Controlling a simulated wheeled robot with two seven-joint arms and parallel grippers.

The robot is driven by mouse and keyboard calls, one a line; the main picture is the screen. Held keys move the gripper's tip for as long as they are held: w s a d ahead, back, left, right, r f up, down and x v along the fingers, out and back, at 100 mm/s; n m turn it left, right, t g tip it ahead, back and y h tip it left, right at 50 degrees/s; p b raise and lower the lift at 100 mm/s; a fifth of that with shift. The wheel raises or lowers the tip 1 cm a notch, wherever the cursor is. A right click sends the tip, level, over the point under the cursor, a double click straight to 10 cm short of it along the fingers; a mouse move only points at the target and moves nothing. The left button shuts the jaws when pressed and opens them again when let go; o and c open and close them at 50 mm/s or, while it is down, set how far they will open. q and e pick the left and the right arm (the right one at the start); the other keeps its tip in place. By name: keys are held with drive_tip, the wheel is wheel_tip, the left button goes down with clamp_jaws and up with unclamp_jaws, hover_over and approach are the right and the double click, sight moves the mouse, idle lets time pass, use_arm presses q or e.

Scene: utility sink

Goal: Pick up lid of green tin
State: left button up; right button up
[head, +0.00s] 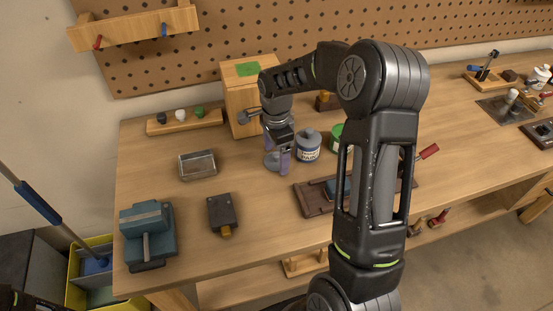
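The green tin (338,132) stands on the workbench right of the middle. My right arm hides much of it, so I cannot tell its lid from its body. My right gripper (279,158) points down to the left of the tin, apart from it, at a clear, purplish jar-like thing (270,160). The fingers and this thing overlap in view, so I cannot tell whether they touch or whether the gripper is open. My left gripper is not seen.
A grey-lidded jar with a label (308,150) stands between gripper and tin. A wooden box with a green top mark (241,100) is behind. A metal tray (198,165), dark block (222,214) and teal vise-like tool (147,235) are left. The front left bench is partly clear.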

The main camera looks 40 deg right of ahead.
sight(276, 154)
drive_tip(key=c, duration=1.1)
drive_tip(key=shift+r, duration=0.1)
wheel_tip(276, 154, up, 10)
drive_tip(key=shift+f+b, duration=0.1)
drive_tip(key=shift+b, duration=0.7)
